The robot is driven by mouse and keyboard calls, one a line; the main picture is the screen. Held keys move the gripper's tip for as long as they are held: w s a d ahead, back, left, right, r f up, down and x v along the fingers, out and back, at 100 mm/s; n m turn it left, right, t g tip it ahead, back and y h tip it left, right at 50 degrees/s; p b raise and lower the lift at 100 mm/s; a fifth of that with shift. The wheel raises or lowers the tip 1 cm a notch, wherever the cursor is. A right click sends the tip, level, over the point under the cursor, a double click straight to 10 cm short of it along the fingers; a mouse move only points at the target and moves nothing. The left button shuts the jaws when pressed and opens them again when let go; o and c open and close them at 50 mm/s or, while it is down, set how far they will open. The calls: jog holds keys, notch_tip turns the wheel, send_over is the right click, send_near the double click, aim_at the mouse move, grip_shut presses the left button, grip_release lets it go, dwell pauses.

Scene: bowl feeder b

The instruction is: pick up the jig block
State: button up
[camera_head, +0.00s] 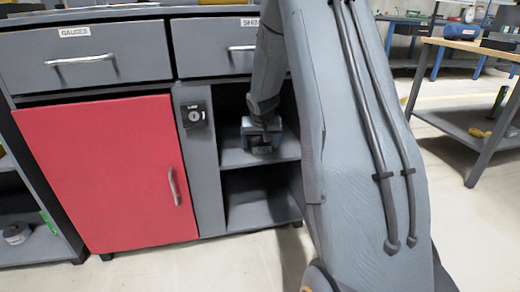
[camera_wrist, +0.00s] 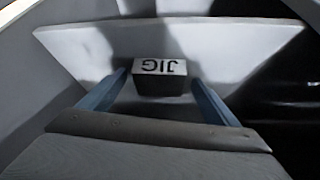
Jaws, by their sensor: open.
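The jig block (camera_wrist: 159,78) is a small dark block with a white label reading JIG, upside down in the wrist view. It rests on a grey shelf (camera_wrist: 235,50) inside the cabinet. My gripper (camera_wrist: 158,85) is open, with one blue finger on each side of the block and small gaps showing between. In the head view my gripper (camera_head: 262,130) reaches into the open upper compartment of the cabinet. A dark shape with a label shows by its fingers there, too small to read.
The cabinet has a red door (camera_head: 105,165) at left, shut, and two drawers above labelled GAUGES (camera_head: 85,60) and SHI-something, partly hidden by my arm. A lower shelf (camera_head: 262,210) is bare. A wood-topped table (camera_head: 470,50) stands at right.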

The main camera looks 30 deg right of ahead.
jog(key=shift+c, duration=0.3)
jog(key=c, duration=1.4)
jog(key=shift+c, duration=0.3)
jog(key=shift+r, duration=0.2)
